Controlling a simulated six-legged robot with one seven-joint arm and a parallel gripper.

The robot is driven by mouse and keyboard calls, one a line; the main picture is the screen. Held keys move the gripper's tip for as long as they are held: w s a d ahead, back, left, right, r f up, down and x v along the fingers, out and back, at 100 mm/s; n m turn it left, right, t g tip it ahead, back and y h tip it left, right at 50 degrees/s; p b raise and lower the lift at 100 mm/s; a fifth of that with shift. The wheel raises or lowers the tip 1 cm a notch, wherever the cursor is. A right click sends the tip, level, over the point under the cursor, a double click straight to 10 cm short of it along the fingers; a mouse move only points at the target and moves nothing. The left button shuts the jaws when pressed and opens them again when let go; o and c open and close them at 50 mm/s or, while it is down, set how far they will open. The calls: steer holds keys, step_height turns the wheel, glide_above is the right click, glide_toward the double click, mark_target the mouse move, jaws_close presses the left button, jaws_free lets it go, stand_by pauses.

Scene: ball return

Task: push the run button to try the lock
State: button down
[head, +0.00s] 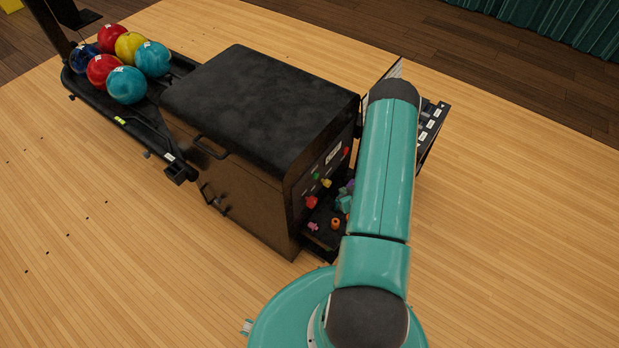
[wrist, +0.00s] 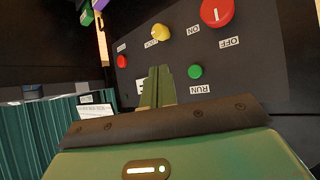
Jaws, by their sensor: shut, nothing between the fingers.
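The run button is a small green button (wrist: 195,71) with a RUN label beside it on a dark control panel (wrist: 250,70). My gripper (wrist: 158,72) is shut and empty, its green fingertips just left of the button in the wrist view. I cannot tell whether they touch the panel; a gap to the button shows. A yellow knob (wrist: 160,32) with a small label, probably the lock, sits above the fingertips. In the head view the green button (head: 316,177) shows on the side of the black machine (head: 260,95). My arm hides the gripper there.
A big red switch (wrist: 217,11) marked ON and OFF and a smaller red button (wrist: 122,61) are close by. Below the panel, an open compartment (head: 320,240) holds small coloured objects. A rack (head: 150,125) of balls stands left. Wooden floor (head: 90,260) in front is clear.

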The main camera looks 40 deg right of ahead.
mark_target(316, 176)
steer(key=shift+s+d+f, duration=0.1)
steer(key=shift+s+f, duration=0.15)
steer(key=w+a, duration=0.2)
steer(key=w, duration=0.6)
steer(key=shift+a, duration=0.35)
steer(key=shift+w, duration=0.15)
stand_by(1.8)
steer(key=shift+w+a, duration=0.15)
steer(key=shift+w, duration=0.15)
steer(key=shift+w+a, duration=0.25)
steer(key=shift+w, duration=0.4)
stand_by(1.0)
steer(key=shift+s+d, duration=0.1)
steer(key=shift+s, duration=0.05)
steer(key=shift+s+d, duration=0.25)
steer(key=shift+s, duration=0.55)
steer(key=shift+s, duration=0.1)
